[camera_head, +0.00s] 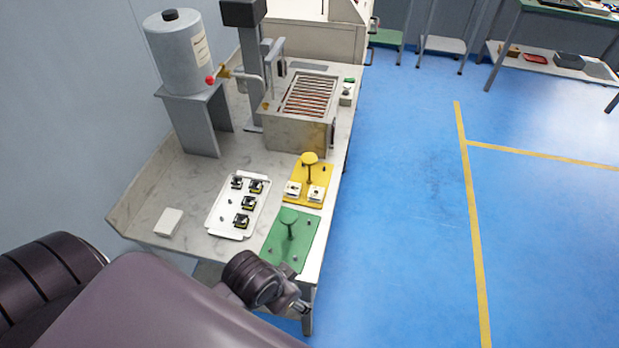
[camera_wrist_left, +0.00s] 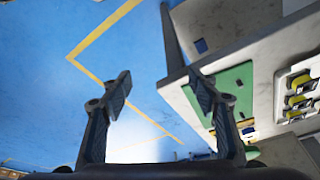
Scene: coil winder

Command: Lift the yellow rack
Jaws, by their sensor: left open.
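The yellow rack (camera_head: 322,175) lies on the table near its right edge in the head view. It is a flat plate with an upright post topped by a round yellow knob. Two white square pieces sit on its front part. My left gripper (camera_head: 301,306) is at the table's front right corner, nearer to me than the rack and apart from it. Its two fingers (camera_wrist_left: 160,86) are spread and empty in the left wrist view. A bit of yellow shows beside the right finger there, but I cannot tell what it is. My right gripper is out of view.
A green rack (camera_head: 304,231) with a post lies between my gripper and the yellow rack. Left of them is a white tray (camera_head: 220,220) with several dark parts. A slatted metal box (camera_head: 292,131) stands behind the yellow rack. Open blue floor (camera_head: 410,220) is on the right.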

